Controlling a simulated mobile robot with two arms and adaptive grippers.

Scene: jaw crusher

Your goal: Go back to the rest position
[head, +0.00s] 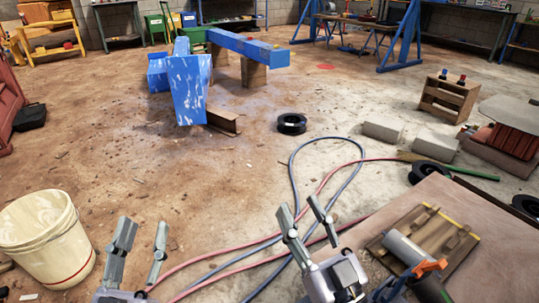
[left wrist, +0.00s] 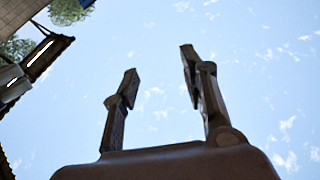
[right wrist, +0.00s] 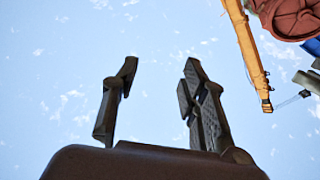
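My left gripper (head: 142,243) is at the bottom of the head view, left of centre, with its fingers apart and nothing between them. My right gripper (head: 300,217) is at the bottom right of centre, also with its fingers apart and empty. In the left wrist view the left gripper's two fingers (left wrist: 158,85) stand apart against the sky. In the right wrist view the right gripper's fingers (right wrist: 160,80) stand apart against the sky too. Neither gripper touches any object that I can see.
A white bucket (head: 45,240) stands at the left. A wooden table (head: 440,190) with a grey cylindrical tool (head: 415,262) is close to my right gripper. Red and blue hoses (head: 297,180) and a black ring (head: 292,123) lie on the floor. Blue steel beams (head: 190,90) stand farther back. The middle floor is mostly open.

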